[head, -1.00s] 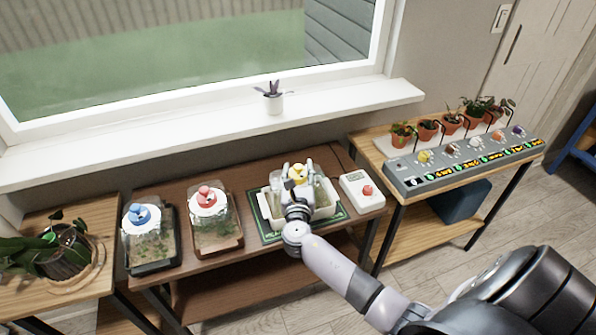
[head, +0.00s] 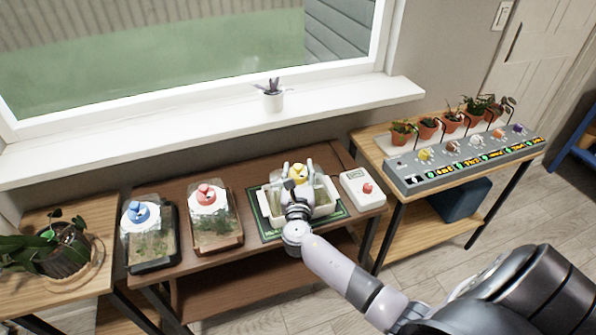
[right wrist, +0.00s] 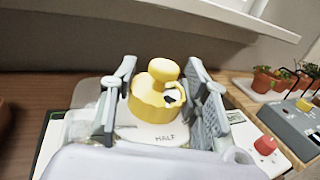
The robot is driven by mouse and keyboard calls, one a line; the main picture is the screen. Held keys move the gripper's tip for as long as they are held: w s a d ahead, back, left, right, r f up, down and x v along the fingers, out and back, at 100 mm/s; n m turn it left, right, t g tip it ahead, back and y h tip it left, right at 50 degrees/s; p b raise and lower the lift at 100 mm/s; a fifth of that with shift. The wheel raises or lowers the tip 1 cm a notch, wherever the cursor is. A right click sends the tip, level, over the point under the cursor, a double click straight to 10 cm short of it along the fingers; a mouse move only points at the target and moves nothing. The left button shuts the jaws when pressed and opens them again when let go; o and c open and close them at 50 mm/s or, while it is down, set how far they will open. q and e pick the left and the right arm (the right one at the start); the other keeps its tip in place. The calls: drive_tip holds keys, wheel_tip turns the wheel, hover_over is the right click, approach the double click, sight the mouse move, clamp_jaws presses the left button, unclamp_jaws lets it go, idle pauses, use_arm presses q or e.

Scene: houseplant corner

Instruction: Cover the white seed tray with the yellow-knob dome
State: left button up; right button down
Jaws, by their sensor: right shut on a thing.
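The white seed tray (head: 266,203) stands on a green mat (head: 268,236) on the brown table. The clear dome with the yellow knob (head: 298,172) is at the tray; its knob also shows large in the right wrist view (right wrist: 155,92), over a white disc marked "HALF". My right gripper (head: 297,180) is shut on the yellow knob, with a finger on each side of it in the right wrist view (right wrist: 160,100). The gripper and arm hide part of the dome and tray, so I cannot tell whether the dome's rim is fully seated. My left gripper is not in view.
A blue-knob dome (head: 140,213) and a red-knob dome (head: 207,196) cover trays to the left. A white box with a red button (head: 362,190) stands close right of the mat. A grey control panel (head: 465,162) and potted plants are farther right.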

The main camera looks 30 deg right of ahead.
drive_tip(key=c, duration=0.8)
unclamp_jaws()
